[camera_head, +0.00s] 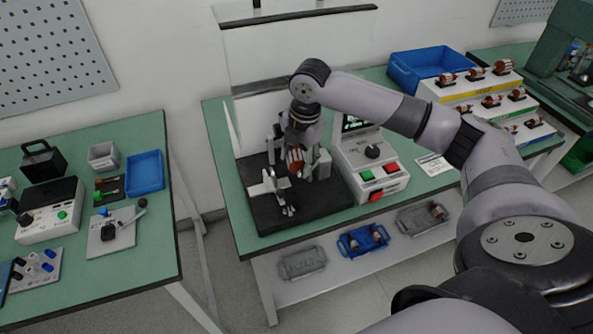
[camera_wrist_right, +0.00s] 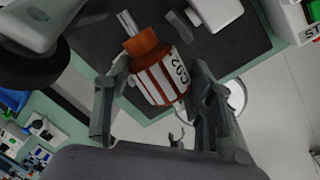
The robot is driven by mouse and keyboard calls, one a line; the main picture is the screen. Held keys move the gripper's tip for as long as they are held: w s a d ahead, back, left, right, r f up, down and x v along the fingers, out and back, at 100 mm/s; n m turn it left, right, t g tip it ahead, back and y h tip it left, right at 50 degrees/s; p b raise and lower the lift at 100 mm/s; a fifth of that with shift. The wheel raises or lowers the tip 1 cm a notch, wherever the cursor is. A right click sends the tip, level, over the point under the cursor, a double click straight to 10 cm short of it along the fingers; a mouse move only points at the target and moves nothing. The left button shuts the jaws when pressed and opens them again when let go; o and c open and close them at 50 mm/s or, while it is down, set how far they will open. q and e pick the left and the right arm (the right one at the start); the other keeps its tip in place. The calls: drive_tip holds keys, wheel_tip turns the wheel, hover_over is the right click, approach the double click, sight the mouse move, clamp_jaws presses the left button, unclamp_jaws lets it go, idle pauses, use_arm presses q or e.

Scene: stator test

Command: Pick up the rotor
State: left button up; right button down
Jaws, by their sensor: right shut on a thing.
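The rotor (camera_head: 295,160) has a copper and white striped body and a steel shaft. It is over the dark base of the test stand (camera_head: 258,208) on the middle table. In the right wrist view the rotor (camera_wrist_right: 158,72) sits between the two fingers, tilted, with its shaft toward the upper left. My right gripper (camera_head: 296,150) comes down from above and is shut on the rotor; its fingers (camera_wrist_right: 160,100) also show in the wrist view. Whether the rotor touches the stand cannot be told. My left gripper is not in view.
A control box (camera_head: 370,165) with green and red buttons stands right of the test stand. A tiered rack (camera_head: 470,90) with several rotors and a blue bin (camera_head: 425,65) are farther right. Trays (camera_head: 362,240) lie on the lower shelf. A left table (camera_head: 140,235) holds other devices.

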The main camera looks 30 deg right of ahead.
drive_tip(key=s+a+b, duration=0.1)
drive_tip(key=s+a, duration=0.1)
drive_tip(key=s, duration=0.7)
drive_tip(key=s+a+b, duration=0.2)
drive_tip(key=s, duration=0.8)
drive_tip(key=shift+a, duration=0.25)
drive_tip(key=shift+r, duration=0.1)
wheel_tip(320, 180, up, 5)
drive_tip(key=p, duration=0.6)
drive_tip(key=w+a+r+m+h, duration=0.1)
drive_tip(key=a+m, duration=0.3)
drive_tip(key=m, duration=0.7)
drive_tip(key=w+a+r+m+g+h, duration=0.1)
drive_tip(key=w+a+m, duration=0.2)
drive_tip(key=m, duration=0.8)
drive_tip(key=shift+w+a+r, duration=0.25)
drive_tip(key=shift+w+a, duration=0.05)
drive_tip(key=shift+a, duration=0.5)
